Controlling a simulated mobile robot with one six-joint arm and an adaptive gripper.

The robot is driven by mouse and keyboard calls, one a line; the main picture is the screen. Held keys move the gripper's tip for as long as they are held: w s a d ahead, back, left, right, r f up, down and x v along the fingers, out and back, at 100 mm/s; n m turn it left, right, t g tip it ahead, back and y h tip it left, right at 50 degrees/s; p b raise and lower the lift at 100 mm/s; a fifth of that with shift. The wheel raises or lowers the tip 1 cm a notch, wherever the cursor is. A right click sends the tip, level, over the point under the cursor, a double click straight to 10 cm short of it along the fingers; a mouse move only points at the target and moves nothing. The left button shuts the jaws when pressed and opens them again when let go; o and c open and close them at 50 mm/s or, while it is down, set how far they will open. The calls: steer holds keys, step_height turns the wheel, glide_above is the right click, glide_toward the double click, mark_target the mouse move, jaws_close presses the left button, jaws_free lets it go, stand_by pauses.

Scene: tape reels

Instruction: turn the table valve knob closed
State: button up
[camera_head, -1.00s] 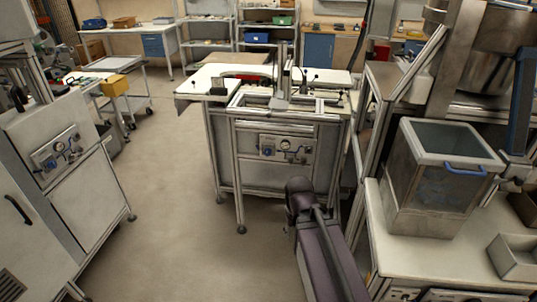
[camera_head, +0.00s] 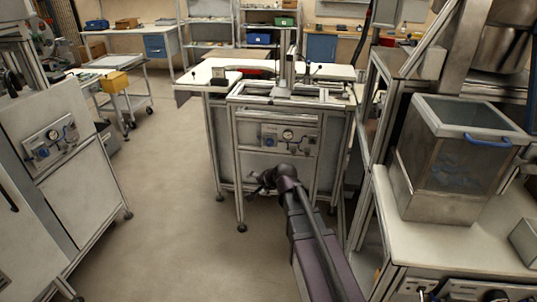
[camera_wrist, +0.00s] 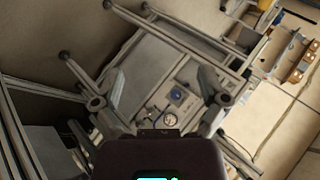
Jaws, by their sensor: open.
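The table (camera_head: 222,98) stands ahead with a valve panel on its front. On the panel are a blue valve knob (camera_head: 269,141) at the left and a round pressure gauge (camera_head: 288,135) beside it. In the wrist view the blue knob (camera_wrist: 177,97) and gauge (camera_wrist: 169,117) show tilted between the fingers, some distance beyond them. My gripper (camera_wrist: 161,80) is open and empty there. In the head view my gripper (camera_head: 258,184) is small and dark, in front of and below the panel, apart from the knob. The knob's turn angle is too small to tell.
A left cabinet carries a similar panel (camera_head: 48,141). A bench with a clear-sided bin (camera_head: 455,150) stands close on the right, beside a metal frame. A cart with a yellow box (camera_head: 114,81) is behind left. The floor (camera_head: 165,190) between the left cabinet and the table is clear.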

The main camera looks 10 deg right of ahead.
steer(key=w+a+m+t+y+b, duration=0.15)
steer(key=w+m+t+b, duration=0.35)
steer(key=w, duration=0.5)
steer(key=m+t+h+b, duration=0.4)
steer(key=m+h+b, duration=1)
steer(key=m, duration=1.5)
glide_toward(269, 144)
steer(key=s+y, duration=0.2)
steer(key=s, duration=0.2)
steer(key=shift+a+r+h+b, duration=0.2)
steer(key=shift+r+h+b, duration=0.05)
steer(key=shift+b, duration=0.15)
steer(key=shift+w, duration=0.15)
steer(key=shift+n, duration=0.3)
steer(key=x, duration=1.3)
steer(key=shift+w+d, duration=0.1)
steer(key=shift+w, duration=0.2)
